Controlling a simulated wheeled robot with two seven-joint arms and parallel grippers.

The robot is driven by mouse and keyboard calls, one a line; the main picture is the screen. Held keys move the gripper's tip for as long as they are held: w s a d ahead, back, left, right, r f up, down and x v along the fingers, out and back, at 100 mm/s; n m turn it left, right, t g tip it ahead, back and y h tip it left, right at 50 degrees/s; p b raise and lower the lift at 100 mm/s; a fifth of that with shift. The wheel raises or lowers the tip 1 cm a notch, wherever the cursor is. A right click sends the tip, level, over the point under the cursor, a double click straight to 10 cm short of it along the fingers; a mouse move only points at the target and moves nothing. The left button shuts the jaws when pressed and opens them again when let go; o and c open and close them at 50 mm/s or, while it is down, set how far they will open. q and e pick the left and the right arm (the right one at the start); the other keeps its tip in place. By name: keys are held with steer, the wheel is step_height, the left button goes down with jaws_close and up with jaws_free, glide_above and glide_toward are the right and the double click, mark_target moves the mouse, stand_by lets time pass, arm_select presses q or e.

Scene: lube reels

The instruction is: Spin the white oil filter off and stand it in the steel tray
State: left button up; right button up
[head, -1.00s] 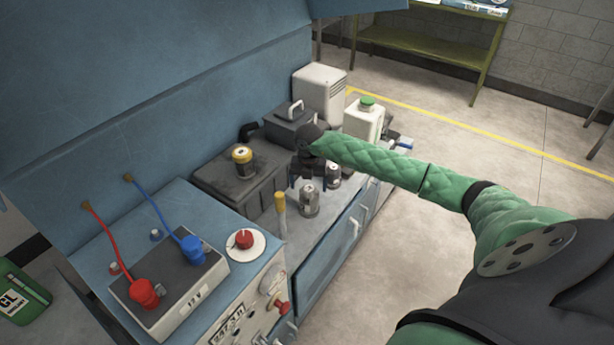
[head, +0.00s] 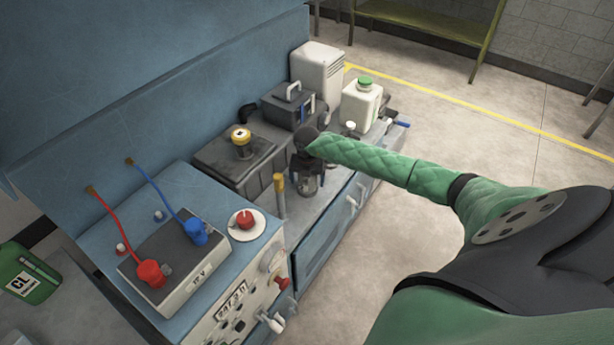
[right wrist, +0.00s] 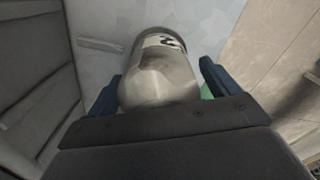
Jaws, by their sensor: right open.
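My right gripper (head: 308,170) is over the bench top, around a pale grey canister (head: 309,186). In the right wrist view this canister (right wrist: 162,75) has a white band with black print and lies between the two blue fingers. The fingers are open, with a gap visible on the right side. I cannot tell whether this canister is the white oil filter. A small white-topped item (head: 350,127) shows behind my right forearm, mostly hidden. I cannot make out the steel tray. My left gripper is not in view.
A dark box with a yellow-capped part (head: 241,138) stands left of my gripper, and a yellow-topped post (head: 279,184) stands in front. A white jug with a green cap (head: 361,105) stands behind. A battery with red and blue clamps (head: 170,262) is at lower left.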

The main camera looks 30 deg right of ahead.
steer(key=shift+c, duration=0.2)
steer(key=c, duration=1.2)
steer(key=shift+d+f+n+b, duration=0.1)
steer(key=shift+f+n+b, duration=0.1)
steer(key=shift+n+b, duration=0.8)
steer(key=shift+r, duration=0.3)
steer(key=shift+r, duration=0.1)
steer(key=shift+r+p, duration=0.65)
steer(key=shift+r, duration=0.45)
